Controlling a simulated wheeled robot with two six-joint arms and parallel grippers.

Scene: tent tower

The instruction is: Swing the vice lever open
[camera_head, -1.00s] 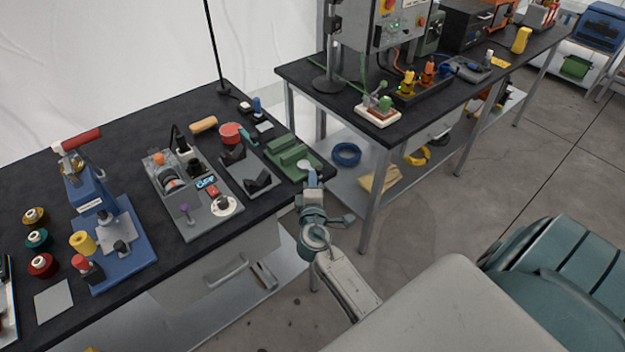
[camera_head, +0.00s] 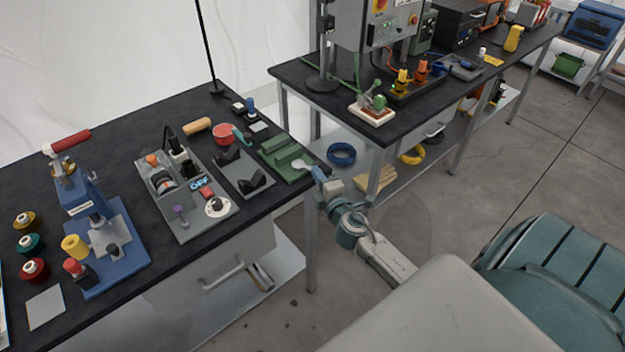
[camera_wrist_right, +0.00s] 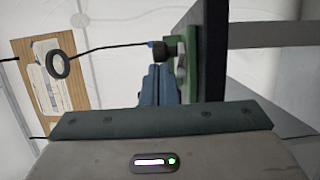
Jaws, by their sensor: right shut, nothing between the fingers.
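The green vice (camera_head: 283,155) sits at the right end of the near bench. A pale rounded piece (camera_head: 299,164) shows at its front right end; I cannot tell for sure whether it is the lever. My right gripper (camera_head: 317,172) is shut and empty, just right of this piece at the bench's end; I cannot tell whether they touch. In the right wrist view the shut blue fingers (camera_wrist_right: 160,86) point at a dark knob (camera_wrist_right: 162,50) and a small grey part (camera_wrist_right: 181,66) beside a green block (camera_wrist_right: 207,55). The left gripper is out of view.
A grey tray with black V-blocks (camera_head: 243,178) lies left of the vice, with a red round container (camera_head: 228,134) behind. A second bench (camera_head: 420,118) stands behind to the right, with a gap between the benches. Open floor (camera_head: 430,190) lies to the right.

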